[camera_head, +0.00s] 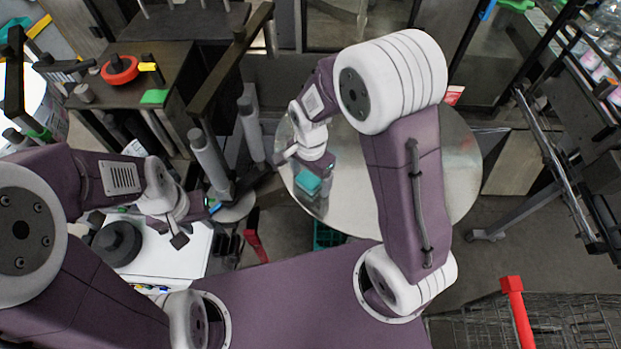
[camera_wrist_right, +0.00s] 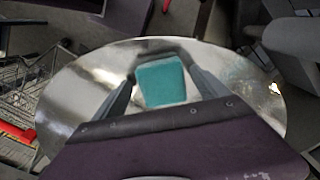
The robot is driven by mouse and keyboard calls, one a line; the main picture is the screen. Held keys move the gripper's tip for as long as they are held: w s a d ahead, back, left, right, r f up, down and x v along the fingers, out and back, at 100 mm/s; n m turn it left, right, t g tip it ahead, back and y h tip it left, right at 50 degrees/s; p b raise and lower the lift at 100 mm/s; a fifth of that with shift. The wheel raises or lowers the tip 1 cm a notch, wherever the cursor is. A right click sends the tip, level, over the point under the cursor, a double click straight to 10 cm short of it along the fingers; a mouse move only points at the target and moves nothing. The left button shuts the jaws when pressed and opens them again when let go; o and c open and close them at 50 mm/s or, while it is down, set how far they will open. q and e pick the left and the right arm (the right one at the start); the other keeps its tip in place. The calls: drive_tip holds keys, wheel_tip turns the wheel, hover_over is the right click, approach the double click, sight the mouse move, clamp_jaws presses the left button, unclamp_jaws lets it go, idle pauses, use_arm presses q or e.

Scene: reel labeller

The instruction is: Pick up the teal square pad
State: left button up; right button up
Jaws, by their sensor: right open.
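The teal square pad (camera_head: 307,182) lies on the round metal table in the head view. It also shows in the right wrist view (camera_wrist_right: 161,82), in line between the two fingertips. My right gripper (camera_head: 304,171) is open, with its fingers on either side of the pad in the picture. In the right wrist view my right gripper (camera_wrist_right: 160,76) shows a gap on both sides of the pad. I cannot tell how far above the pad the fingertips are. My left gripper (camera_head: 197,224) is open and empty, over the white-topped surface at left.
The round metal table (camera_head: 455,175) is otherwise mostly bare. Grey posts (camera_head: 208,160) stand close to its left. A dark bench (camera_head: 125,95) with a red ring (camera_head: 119,70) is at the back left. A wire cart with a red handle (camera_head: 518,312) is at the lower right.

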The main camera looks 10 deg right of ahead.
sight(314, 178)
drive_tip(key=shift+w+d, duration=0.1)
drive_tip(key=shift+w, duration=0.15)
drive_tip(key=c, duration=0.6)
drive_tip(key=shift+f, duration=0.1)
drive_tip(key=c, duration=0.9)
use_arm(q)
drive_tip(key=shift+w, duration=0.2)
use_arm(e)
drive_tip(key=shift+o, duration=0.2)
use_arm(q)
drive_tip(key=shift+f, duration=0.1)
